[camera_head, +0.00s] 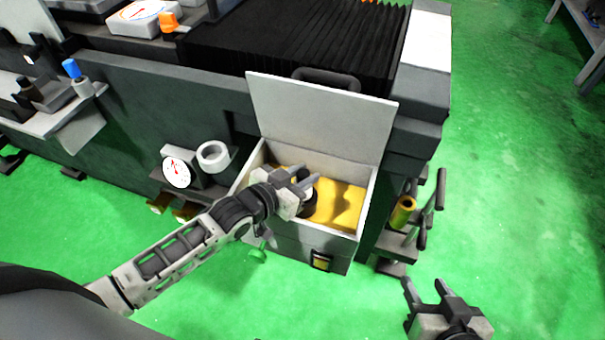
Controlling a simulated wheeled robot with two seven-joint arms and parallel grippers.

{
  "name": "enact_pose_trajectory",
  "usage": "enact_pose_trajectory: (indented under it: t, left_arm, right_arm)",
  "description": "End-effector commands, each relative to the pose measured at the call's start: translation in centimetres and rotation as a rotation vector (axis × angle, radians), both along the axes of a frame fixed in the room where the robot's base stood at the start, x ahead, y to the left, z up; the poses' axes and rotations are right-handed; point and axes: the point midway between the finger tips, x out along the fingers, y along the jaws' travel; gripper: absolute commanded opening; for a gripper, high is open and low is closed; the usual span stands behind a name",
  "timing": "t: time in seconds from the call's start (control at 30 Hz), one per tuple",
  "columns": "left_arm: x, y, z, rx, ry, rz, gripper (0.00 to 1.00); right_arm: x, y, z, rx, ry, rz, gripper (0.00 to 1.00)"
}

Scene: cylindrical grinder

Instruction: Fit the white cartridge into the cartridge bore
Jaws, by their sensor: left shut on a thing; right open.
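My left gripper (302,182) is over the open white box (255,160) on the front of the machine. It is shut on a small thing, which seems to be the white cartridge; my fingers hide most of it. A dark round part (309,208) shows just below the fingers, against the yellow inside of the box. A white ring with a round opening (213,156), which looks like the cartridge bore, stands left of the box beside a dial gauge (177,172). My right gripper (428,290) is open and empty at the lower right, over the green floor.
The box's raised lid (322,115) stands upright behind my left gripper. A rack with a yellow cylinder (402,212) and dark handles is right of the box. Black bellows (300,45) lie behind.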

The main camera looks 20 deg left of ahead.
Motion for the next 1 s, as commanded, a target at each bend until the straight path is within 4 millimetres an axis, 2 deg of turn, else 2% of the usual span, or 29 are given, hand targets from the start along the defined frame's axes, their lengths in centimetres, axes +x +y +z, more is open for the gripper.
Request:
enact_pose_trajectory:
  t: [1.0]
  left_arm:
    - [0.0,0.0,-2.5,-0.001,-0.002,0.0,0.0]
  right_arm:
    - [0.0,0.0,-1.9,0.0,0.0,0.0,0.47]
